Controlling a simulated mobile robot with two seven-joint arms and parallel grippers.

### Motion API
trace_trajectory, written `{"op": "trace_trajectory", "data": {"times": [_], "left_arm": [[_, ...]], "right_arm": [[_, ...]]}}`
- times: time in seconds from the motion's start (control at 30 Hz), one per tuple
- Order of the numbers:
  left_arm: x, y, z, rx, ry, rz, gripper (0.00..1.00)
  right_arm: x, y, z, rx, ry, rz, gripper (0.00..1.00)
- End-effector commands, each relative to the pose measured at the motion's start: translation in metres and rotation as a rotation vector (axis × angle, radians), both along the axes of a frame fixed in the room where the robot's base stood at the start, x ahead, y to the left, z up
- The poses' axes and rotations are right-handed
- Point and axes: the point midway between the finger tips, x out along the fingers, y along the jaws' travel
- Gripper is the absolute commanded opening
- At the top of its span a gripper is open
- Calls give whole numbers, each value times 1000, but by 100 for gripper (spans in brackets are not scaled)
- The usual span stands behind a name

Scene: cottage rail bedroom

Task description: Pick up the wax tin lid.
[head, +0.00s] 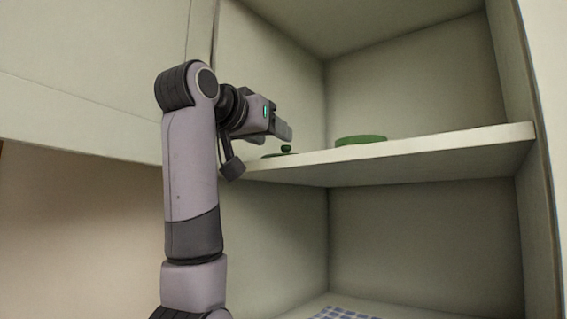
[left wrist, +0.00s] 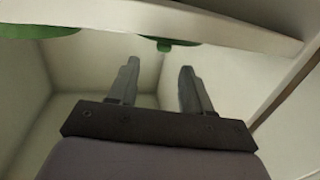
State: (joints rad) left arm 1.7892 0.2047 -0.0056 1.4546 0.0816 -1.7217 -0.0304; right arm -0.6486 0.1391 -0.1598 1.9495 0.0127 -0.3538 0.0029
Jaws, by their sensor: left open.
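The wax tin lid (head: 286,149) looks like a flat green disc with a small round knob, lying on the cupboard shelf near its left end. My left gripper (head: 285,132) is just above it and partly hides it in the head view. In the left wrist view, my left gripper (left wrist: 160,66) has its two fingers spread, with nothing between them. The green lid (left wrist: 172,42) shows there at the shelf edge, by the fingertips and apart from them. My right gripper is not in view.
A low round green tin (head: 361,140) stands on the shelf (head: 430,148), right of the lid; it also shows in the left wrist view (left wrist: 38,31). Cupboard walls enclose the shelf. A blue checked cloth (head: 340,313) lies in the compartment below.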

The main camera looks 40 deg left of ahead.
Motion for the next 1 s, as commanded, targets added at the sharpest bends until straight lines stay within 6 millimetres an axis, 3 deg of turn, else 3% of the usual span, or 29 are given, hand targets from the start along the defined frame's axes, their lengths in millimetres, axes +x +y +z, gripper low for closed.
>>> {"op": "trace_trajectory", "data": {"times": [0.27, 0.7, 1.0], "left_arm": [[10, 1, 0, 0, 3, -1, 49], [65, 8, -10, 0, 2, 0, 49], [71, 8, -12, 0, 0, 0, 49]], "right_arm": [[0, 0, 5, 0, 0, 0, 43], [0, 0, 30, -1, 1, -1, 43], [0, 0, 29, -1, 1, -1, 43]]}}
